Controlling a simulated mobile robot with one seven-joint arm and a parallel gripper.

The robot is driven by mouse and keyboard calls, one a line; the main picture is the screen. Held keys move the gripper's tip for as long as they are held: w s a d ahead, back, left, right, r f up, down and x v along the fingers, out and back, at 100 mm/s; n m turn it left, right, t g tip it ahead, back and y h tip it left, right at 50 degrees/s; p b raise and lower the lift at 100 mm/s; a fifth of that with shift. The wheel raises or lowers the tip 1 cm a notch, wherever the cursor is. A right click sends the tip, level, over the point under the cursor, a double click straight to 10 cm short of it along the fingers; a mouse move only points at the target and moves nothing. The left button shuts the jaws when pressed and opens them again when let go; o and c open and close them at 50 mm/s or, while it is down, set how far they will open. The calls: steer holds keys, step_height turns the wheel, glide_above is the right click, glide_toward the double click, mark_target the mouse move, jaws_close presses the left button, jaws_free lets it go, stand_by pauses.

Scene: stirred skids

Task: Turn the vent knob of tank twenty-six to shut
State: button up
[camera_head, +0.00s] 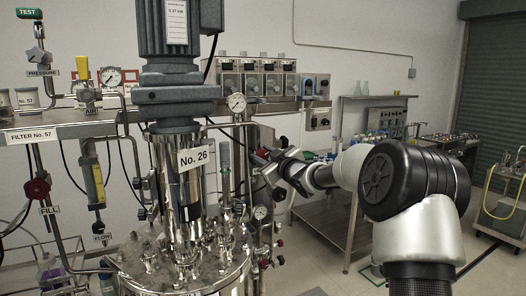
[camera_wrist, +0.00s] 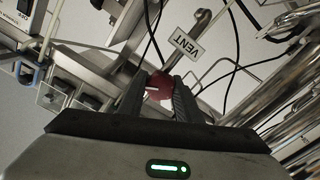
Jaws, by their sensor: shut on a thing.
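Tank twenty-six (camera_head: 183,268) is the steel vessel at the front, marked by a "No. 26" plate (camera_head: 195,157) on its motor column. My gripper (camera_head: 268,163) reaches in from the right behind and beside the column in the head view. In the wrist view, my gripper (camera_wrist: 160,88) is shut on a red knob (camera_wrist: 159,84), with one finger on each side of it. A "VENT" tag (camera_wrist: 187,43) hangs just beyond the knob. A small white mark shows on the knob's left.
Pipes and a gauge (camera_head: 236,103) rise close to my gripper. A shelf with "FILTER No. 57" (camera_head: 32,135) and hanging valves stands at left. A row of control boxes (camera_head: 255,78) is on the wall behind. A steel bench (camera_head: 325,215) stands behind my arm.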

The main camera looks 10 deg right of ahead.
steer(key=m+p, duration=0.1)
steer(key=m, duration=0.2)
steer(key=shift+m, duration=1.4)
steer(key=o, duration=1)
steer(key=shift+o, duration=0.2)
steer(key=b+v, duration=0.2)
steer(key=v, duration=1.5)
steer(key=shift+s, duration=0.25)
